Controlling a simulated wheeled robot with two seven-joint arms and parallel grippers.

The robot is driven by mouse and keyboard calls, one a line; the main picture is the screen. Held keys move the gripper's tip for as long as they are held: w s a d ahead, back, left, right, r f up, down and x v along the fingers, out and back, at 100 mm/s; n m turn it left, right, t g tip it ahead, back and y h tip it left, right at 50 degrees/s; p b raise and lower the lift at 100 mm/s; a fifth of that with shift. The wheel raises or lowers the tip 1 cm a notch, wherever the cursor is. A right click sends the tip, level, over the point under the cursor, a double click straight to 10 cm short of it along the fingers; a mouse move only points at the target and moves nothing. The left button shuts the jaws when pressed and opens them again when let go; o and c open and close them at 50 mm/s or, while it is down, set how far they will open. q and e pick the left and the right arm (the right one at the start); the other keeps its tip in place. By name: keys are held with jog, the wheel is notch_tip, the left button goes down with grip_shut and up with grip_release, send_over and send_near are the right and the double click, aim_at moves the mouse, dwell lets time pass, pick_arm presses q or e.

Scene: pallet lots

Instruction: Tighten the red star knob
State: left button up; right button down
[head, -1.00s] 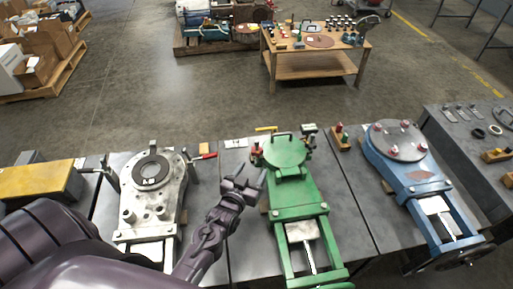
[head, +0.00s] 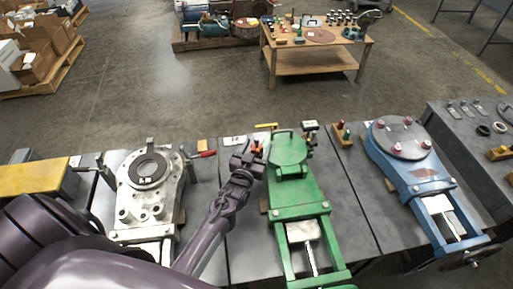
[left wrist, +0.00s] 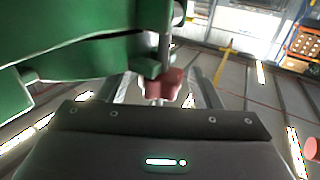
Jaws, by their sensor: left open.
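The red star knob (left wrist: 163,84) shows in the left wrist view, just beyond the gripper's dark body and beside a green bracket of the green valve (left wrist: 70,45). In the head view the green valve (head: 292,200) lies on the grey table, and a bit of the red knob (head: 257,149) shows at its upper left. My left gripper (head: 248,160) is at that side of the valve with its fingers open around or close to the knob; I cannot tell whether they touch it. My right gripper is not in view.
A grey-white valve (head: 150,185) lies to the left and a blue valve (head: 405,160) to the right. Small red and green pieces on a wooden block (head: 342,135) stand right of the green valve.

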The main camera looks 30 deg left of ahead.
pick_arm(q)
jog(key=shift+c, duration=0.5)
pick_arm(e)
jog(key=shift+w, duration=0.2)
pick_arm(q)
jog(key=c, duration=0.9)
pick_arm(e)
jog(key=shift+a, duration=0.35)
